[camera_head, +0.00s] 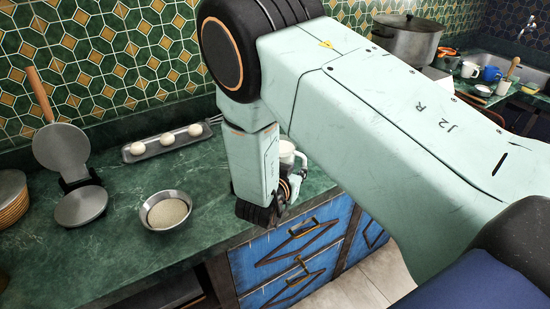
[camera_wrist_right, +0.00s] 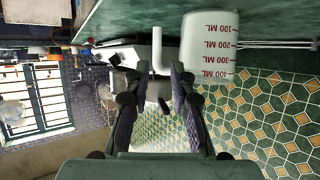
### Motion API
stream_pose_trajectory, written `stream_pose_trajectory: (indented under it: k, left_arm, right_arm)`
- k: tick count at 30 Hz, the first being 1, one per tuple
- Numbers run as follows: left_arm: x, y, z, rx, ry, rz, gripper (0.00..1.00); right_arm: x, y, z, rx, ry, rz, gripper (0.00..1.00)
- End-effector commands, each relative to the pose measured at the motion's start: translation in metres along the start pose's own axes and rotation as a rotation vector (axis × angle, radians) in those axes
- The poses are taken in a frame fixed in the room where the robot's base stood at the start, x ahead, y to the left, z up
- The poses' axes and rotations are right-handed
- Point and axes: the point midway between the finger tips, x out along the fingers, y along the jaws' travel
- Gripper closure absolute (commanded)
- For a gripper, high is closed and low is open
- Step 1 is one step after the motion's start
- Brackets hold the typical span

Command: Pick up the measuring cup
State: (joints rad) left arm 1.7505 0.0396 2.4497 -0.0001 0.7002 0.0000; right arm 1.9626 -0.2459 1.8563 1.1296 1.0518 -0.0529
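The white measuring cup (camera_head: 287,150) stands on the green counter, partly hidden behind my right arm in the head view. In the right wrist view the cup (camera_wrist_right: 208,45) shows red ML markings, inverted in the picture, and its white handle (camera_wrist_right: 157,48) lies between the fingertips. My right gripper (camera_wrist_right: 154,70) is open, its two dark fingers spread to either side of the handle. I see a gap beside the handle. In the head view the right gripper (camera_head: 296,176) is mostly hidden by its wrist, close to the cup. My left gripper is not in view.
A metal bowl of grain (camera_head: 166,211), a flat press with a wooden handle (camera_head: 62,150) and a tray (camera_head: 140,152) with several white balls stand left of my right arm. A large pot (camera_head: 407,42) is farther back right. Blue drawers (camera_head: 293,245) lie below the counter edge.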

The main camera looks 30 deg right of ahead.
Motion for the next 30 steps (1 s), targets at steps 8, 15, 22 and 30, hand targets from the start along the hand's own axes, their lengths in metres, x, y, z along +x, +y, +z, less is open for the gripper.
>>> stream_pose_trajectory:
  k: [8,15,22,30]
  left_arm:
    - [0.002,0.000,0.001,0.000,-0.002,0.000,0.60]
    - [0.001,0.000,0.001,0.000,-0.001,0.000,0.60]
    - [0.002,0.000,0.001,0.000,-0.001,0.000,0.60]
    - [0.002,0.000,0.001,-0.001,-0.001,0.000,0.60]
  right_arm:
    - [0.025,0.007,0.001,-0.002,0.000,0.004,0.76]
    - [0.058,0.004,-0.003,-0.002,0.000,0.002,0.76]
    - [0.075,0.000,-0.003,-0.004,0.001,-0.001,0.76]
    - [0.075,-0.002,-0.003,-0.005,0.001,-0.002,0.82]
